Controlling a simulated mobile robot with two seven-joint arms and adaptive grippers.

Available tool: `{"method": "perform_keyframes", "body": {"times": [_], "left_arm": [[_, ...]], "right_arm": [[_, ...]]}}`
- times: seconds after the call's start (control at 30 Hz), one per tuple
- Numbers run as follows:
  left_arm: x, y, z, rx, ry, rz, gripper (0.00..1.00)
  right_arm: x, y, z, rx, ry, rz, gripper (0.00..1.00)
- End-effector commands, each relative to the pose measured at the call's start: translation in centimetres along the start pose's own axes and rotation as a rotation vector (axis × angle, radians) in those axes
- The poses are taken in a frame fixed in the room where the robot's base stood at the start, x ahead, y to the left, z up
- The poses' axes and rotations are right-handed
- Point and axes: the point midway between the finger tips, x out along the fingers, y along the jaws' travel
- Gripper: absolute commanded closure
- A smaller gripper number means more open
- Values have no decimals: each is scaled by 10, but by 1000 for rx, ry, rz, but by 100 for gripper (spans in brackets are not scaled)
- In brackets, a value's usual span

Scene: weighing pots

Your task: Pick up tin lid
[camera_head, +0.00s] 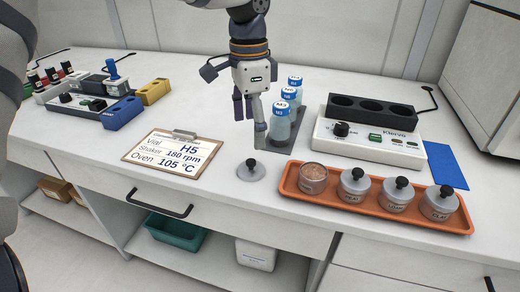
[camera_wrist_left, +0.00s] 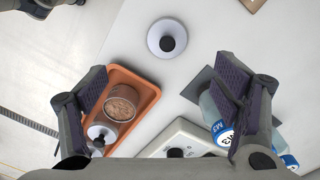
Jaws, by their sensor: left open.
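The tin lid (camera_head: 251,171), a grey disc with a black knob, lies flat on the white bench between the clipboard and the orange tray. In the left wrist view the lid (camera_wrist_left: 167,38) shows beyond the fingertips, near the top centre. My left gripper (camera_head: 250,122) is open and empty, with its fingers pointing down above the bench, behind the lid and apart from it. Both fingers of the gripper (camera_wrist_left: 165,98) show spread wide in the wrist view. An uncovered tin (camera_head: 313,178) with brown contents stands in the tray. My right gripper is not in view.
The orange tray (camera_head: 290,186) also holds three lidded tins (camera_head: 396,195). Blue-capped bottles (camera_head: 280,122) stand close to my left gripper's right side. A white device (camera_head: 368,144) is behind the tray. A clipboard (camera_head: 165,155) lies left of the lid, with bare bench between.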

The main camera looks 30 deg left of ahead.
Motion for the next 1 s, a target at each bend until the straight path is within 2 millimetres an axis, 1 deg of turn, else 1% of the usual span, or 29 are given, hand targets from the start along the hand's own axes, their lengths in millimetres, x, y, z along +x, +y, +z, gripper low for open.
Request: {"method": "perform_keyframes", "body": {"times": [0.07, 0.13, 0.17, 0.3, 0.4, 0.53, 0.7, 0.83, 1.0], "left_arm": [[-10, -4, 2, 3, -3, -11, 18], [-10, -6, 4, 4, -6, -13, 18], [-7, -6, 4, 4, -7, -12, 18], [27, -6, 5, 4, -11, -9, 18], [46, -6, 5, 3, -10, -9, 18], [61, -6, 4, 3, -8, -11, 18], [96, -6, 2, 3, -10, -9, 18], [108, -6, 2, 2, -6, -13, 18], [107, -7, 2, 2, -4, -16, 18]], "right_arm": [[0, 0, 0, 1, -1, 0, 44], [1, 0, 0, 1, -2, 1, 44], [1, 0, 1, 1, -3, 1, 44], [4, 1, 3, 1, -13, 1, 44], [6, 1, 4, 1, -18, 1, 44], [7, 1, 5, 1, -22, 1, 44], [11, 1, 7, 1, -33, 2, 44], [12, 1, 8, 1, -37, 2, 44], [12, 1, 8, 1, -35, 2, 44]]}}
